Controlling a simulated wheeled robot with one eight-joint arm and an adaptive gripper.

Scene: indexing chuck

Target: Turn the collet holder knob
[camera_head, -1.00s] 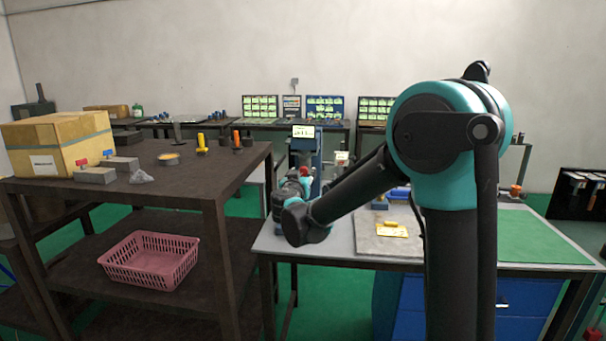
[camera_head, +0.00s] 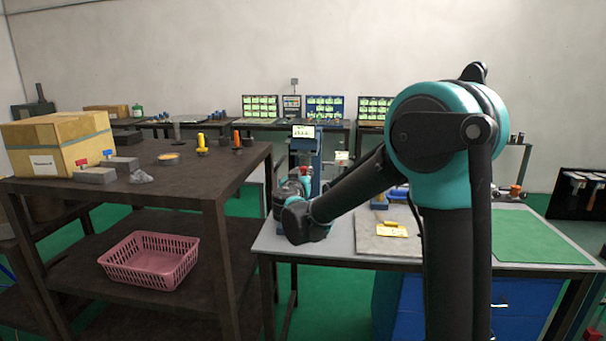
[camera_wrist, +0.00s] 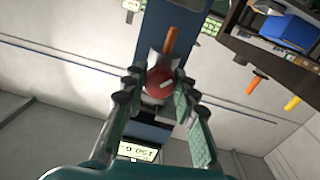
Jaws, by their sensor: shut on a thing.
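The round red knob (camera_wrist: 160,84) with a white mark sits between the two fingers of my gripper (camera_wrist: 159,80) in the wrist view. The fingers are shut on its sides. An orange lever (camera_wrist: 171,42) shows just above the knob in that view. The knob belongs to a blue upright machine (camera_wrist: 168,22) with a lit display (camera_wrist: 137,151). In the head view the machine's display (camera_head: 303,132) stands behind my gripper (camera_head: 295,188). My wrist and arm hide much of the machine's lower part there.
The machine stands on a grey workbench (camera_head: 345,243) with a green mat (camera_head: 540,236) at right. A dark shelf table (camera_head: 130,190) at left bears a cardboard box (camera_head: 60,143). A pink basket (camera_head: 150,258) sits on its lower shelf. Green floor separates the two tables.

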